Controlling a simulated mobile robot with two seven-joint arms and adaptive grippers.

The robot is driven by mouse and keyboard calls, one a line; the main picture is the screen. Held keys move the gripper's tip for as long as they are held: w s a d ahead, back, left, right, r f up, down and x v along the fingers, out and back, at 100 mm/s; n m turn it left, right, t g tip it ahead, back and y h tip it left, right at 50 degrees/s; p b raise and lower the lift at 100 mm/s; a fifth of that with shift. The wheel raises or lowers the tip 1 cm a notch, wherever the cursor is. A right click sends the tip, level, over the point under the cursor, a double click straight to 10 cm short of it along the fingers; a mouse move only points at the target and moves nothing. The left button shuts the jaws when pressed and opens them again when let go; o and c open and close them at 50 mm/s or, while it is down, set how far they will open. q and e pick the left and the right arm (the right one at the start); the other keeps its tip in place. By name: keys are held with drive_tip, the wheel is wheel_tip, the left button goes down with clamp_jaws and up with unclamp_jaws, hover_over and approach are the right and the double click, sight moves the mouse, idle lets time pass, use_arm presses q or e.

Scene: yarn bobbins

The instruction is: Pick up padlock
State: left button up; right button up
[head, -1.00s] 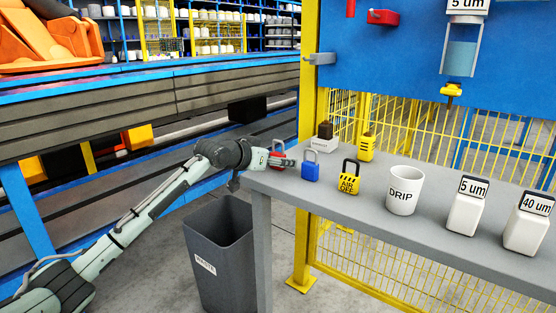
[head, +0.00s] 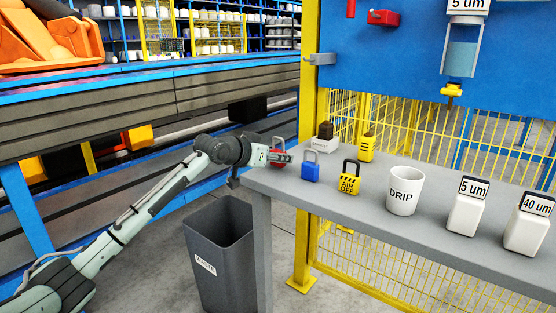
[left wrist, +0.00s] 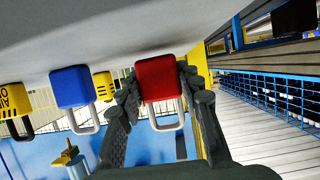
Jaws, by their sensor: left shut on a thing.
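A red padlock (left wrist: 158,80) sits between the two fingers of my left gripper (left wrist: 160,98), seen upside down in the left wrist view, with its grey shackle pointing down in the picture. In the head view the left gripper (head: 281,157) is at the left end of the grey table, shut on the red padlock (head: 278,141), which is mostly hidden by the fingers. I cannot tell whether the padlock is clear of the tabletop. A blue padlock (head: 310,171) stands just right of it, and a yellow padlock marked AIR OFF (head: 349,183) stands further right. My right gripper is not in view.
A grey waste bin (head: 222,250) stands below the table's left end.

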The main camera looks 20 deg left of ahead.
sight(278, 150)
use_arm(q)
wheel_tip(278, 150, up, 3)
drive_tip(key=shift+r, duration=0.1)
drive_tip(key=s+a+r, duration=0.6)
drive_tip(key=s+a, duration=0.1)
drive_tip(key=s, duration=0.2)
drive_tip(key=shift+r, duration=0.4)
drive_tip(key=shift+s, duration=0.1)
